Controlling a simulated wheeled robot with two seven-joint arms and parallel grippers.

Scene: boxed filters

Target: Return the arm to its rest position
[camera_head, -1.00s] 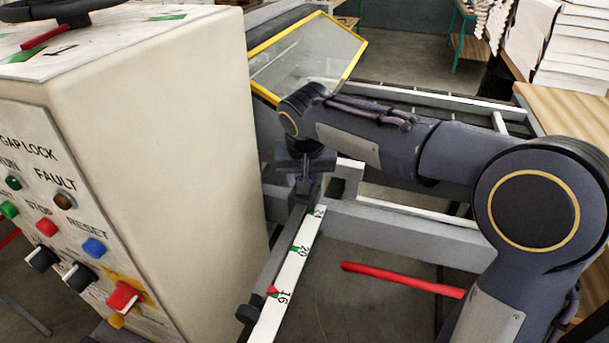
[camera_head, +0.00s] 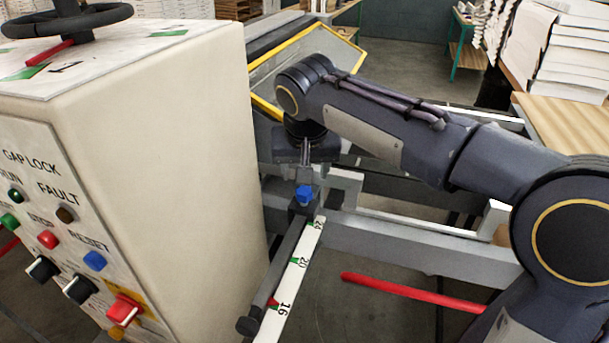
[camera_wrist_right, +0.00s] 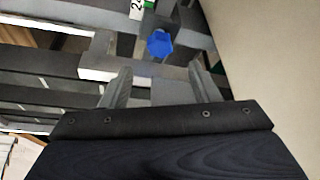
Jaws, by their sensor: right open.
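My right arm comes in from the right in the head view. Its gripper (camera_head: 305,168) points down just above a blue knob (camera_head: 304,195) at the far end of a white numbered scale (camera_head: 298,262). In the right wrist view my right gripper (camera_wrist_right: 158,82) has its two fingers spread apart with nothing between them. The blue knob (camera_wrist_right: 159,43) shows beyond the fingertips, clear of them. My left gripper is in neither view.
A tall cream control cabinet (camera_head: 185,150) with buttons and a black handwheel (camera_head: 75,20) stands close on the left. Grey frame rails (camera_head: 420,245) and a red bar (camera_head: 410,292) lie below my arm. A yellow-edged guard (camera_head: 345,52) is behind it. Paper stacks (camera_head: 575,50) stand at the right.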

